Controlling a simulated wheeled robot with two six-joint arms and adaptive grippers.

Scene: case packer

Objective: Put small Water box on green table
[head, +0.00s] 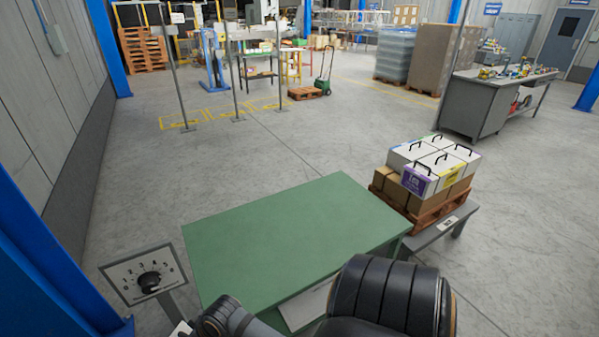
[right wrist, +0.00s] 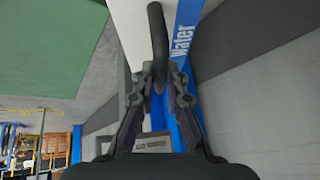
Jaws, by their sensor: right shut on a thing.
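The green table (head: 290,235) stands in front of me in the head view, and its top is bare. It also shows at the upper left of the right wrist view (right wrist: 50,45). The Water box (right wrist: 184,45) is white with a blue band lettered "Water", partly visible in the right wrist view. My right gripper (right wrist: 160,82) is shut on the black handle (right wrist: 156,30) of this box. The box is beside the table in that view, not over its top. Its underside is hidden. Neither gripper shows in the head view.
White boxes with black handles (head: 424,168) sit on brown cartons (head: 411,199) on a pallet, on a grey stand right of the table. A dial panel (head: 146,276) stands at the table's left. A grey workbench (head: 478,105) is farther right. Open floor lies beyond the table.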

